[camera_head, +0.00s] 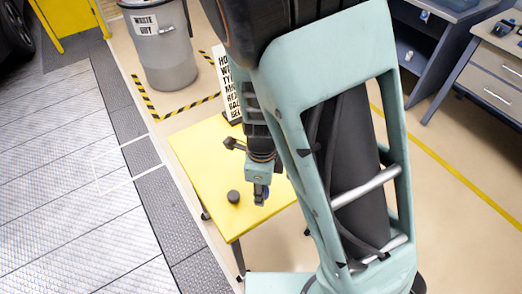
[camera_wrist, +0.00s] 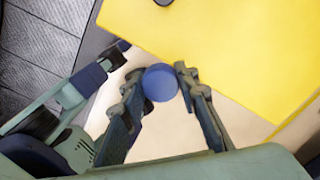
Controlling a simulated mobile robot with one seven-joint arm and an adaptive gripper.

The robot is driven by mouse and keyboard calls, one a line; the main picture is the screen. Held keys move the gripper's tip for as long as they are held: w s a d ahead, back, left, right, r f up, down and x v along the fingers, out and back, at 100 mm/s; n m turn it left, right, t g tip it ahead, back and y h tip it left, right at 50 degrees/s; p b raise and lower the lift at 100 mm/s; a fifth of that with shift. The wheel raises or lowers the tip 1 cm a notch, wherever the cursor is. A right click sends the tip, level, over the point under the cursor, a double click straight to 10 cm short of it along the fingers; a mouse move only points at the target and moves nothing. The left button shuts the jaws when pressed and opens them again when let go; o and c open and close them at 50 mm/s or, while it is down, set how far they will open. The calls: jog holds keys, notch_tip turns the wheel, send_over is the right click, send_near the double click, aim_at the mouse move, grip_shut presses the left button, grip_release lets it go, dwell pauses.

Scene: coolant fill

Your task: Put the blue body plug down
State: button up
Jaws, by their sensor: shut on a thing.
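The blue body plug (camera_wrist: 160,83) is a round blue disc between the fingertips of my gripper (camera_wrist: 158,84) in the wrist view. My gripper is shut on it. In the head view my gripper (camera_head: 261,194) hangs over the right part of the yellow table (camera_head: 205,160), with a bit of the blue plug (camera_head: 266,193) showing beside the fingers. In the wrist view the plug appears just off the edge of the yellow tabletop (camera_wrist: 235,50). The gap in height between plug and table cannot be told.
A small black knob-like thing (camera_head: 233,196) stands on the yellow table, left of my gripper. A sign with black letters (camera_head: 227,85) stands at the table's back. A grey waste bin (camera_head: 163,50) is behind it. Workbenches (camera_head: 490,65) stand at the right.

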jog(key=w+f, duration=0.2)
jog(key=w, duration=0.1)
jog(key=w+f, duration=0.3)
jog(key=w, duration=0.1)
jog(key=w+f, duration=0.3)
jog(key=shift+w+d, duration=0.4)
jog(key=shift+w+f, duration=0.45)
jog(key=shift+f, duration=1.6)
jog(key=shift+f, duration=0.15)
jog(key=o, duration=0.5)
jog(key=shift+f, duration=0.1)
jog(key=shift+c, duration=0.2)
jog(key=o, duration=0.4)
jog(key=shift+o, duration=0.2)
